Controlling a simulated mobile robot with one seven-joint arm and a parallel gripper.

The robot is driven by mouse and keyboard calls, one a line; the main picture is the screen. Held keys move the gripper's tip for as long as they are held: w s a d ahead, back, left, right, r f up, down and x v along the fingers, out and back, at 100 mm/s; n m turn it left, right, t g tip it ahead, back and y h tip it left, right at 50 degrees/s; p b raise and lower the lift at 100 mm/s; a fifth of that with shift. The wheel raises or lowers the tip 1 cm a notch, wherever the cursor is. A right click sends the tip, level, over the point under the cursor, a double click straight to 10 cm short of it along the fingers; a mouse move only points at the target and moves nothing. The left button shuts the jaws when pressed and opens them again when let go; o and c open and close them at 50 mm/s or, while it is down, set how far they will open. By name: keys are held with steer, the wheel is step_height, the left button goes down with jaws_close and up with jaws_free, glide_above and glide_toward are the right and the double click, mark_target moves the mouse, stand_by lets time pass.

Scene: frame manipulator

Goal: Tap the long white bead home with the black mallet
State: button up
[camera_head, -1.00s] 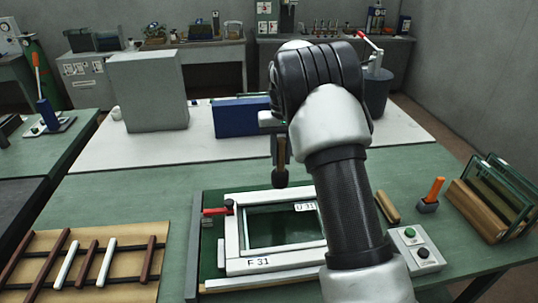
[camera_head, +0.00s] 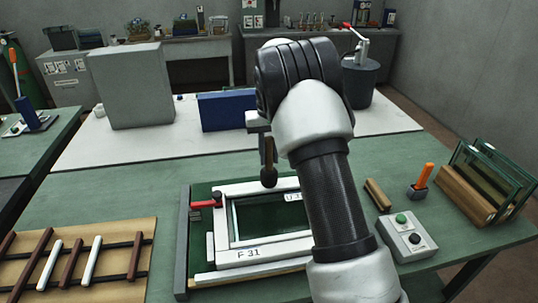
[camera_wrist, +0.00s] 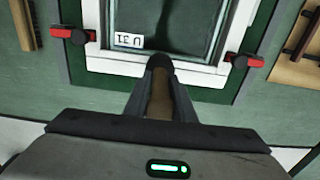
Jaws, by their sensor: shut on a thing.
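My gripper (camera_head: 262,138) is shut on the handle of the black mallet, which hangs head down over the far bar of the white frame (camera_head: 262,252). The mallet's dark head (camera_head: 269,178) also shows in the wrist view (camera_wrist: 159,61), beside the frame's far bar. Whether it touches is unclear. The brown mallet handle (camera_wrist: 160,98) sits between the fingers. A white strip along the frame's far side (camera_wrist: 188,76) may be the long bead; I cannot separate it surely from the frame. My arm hides the frame's right part. The glass carries a "U 31" label.
Red clamps (camera_wrist: 240,61) flank the frame. A bead rack (camera_head: 115,252) with white and brown strips lies at left. At right are a button box (camera_head: 405,240), an orange-handled tool (camera_head: 422,180) and glass panes in a wooden rack (camera_head: 470,195). A blue box (camera_head: 225,112) stands behind.

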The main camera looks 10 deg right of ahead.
mark_target(269, 138)
steer(key=shift+f+b, duration=0.6)
steer(key=shift+f, duration=0.45)
steer(key=shift+r, duration=0.1)
step_height(269, 138, up, 5)
steer(key=p, duration=0.3)
steer(key=shift+p, duration=0.4)
